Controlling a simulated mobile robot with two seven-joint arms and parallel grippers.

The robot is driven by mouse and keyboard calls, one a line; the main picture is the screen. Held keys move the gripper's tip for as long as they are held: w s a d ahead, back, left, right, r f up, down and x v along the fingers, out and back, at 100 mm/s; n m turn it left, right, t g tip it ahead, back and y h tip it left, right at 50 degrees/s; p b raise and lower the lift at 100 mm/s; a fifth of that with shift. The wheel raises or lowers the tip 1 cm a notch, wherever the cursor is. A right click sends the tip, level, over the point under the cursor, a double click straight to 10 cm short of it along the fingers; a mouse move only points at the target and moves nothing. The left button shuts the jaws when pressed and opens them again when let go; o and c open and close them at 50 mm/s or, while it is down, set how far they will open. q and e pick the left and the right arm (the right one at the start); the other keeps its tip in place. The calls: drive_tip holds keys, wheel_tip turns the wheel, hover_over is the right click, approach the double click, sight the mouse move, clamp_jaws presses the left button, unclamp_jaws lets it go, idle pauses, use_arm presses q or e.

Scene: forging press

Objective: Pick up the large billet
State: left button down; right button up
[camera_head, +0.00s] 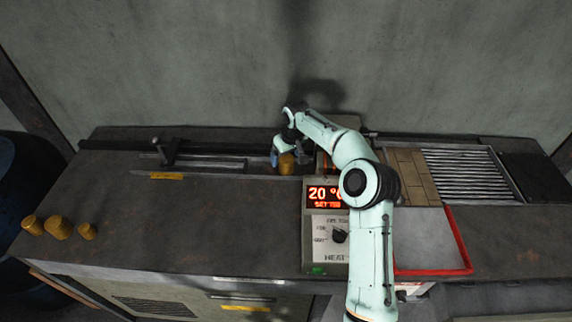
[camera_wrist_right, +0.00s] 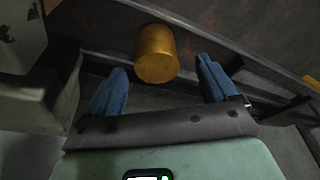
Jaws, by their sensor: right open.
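A golden cylindrical billet (camera_head: 286,165) stands on the bench at the back, left of the heater display. It also shows in the right wrist view (camera_wrist_right: 155,55), ahead of and between the blue fingertips. My right gripper (camera_head: 284,156) is open around or just behind this billet; gaps show between the billet and both fingers. Three more golden billets lie at the bench's left end: a left one (camera_head: 32,225), a bigger middle one (camera_head: 58,229) and a small right one (camera_head: 87,231). My left gripper is out of view.
The heater box (camera_head: 331,225) with a lit "20 °C" display stands mid-bench, beside my right arm. A red-edged tray (camera_head: 435,240) and a slatted rack (camera_head: 462,175) lie to the right. A rail fixture (camera_head: 200,162) runs at the back left. The left bench middle is clear.

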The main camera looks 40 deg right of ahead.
sight(286, 158)
drive_tip(key=x, duration=0.3)
drive_tip(key=shift+w+d+f, duration=0.2)
drive_tip(key=shift+d+f, duration=0.05)
drive_tip(key=shift+f, duration=0.1)
drive_tip(key=shift+s, duration=0.1)
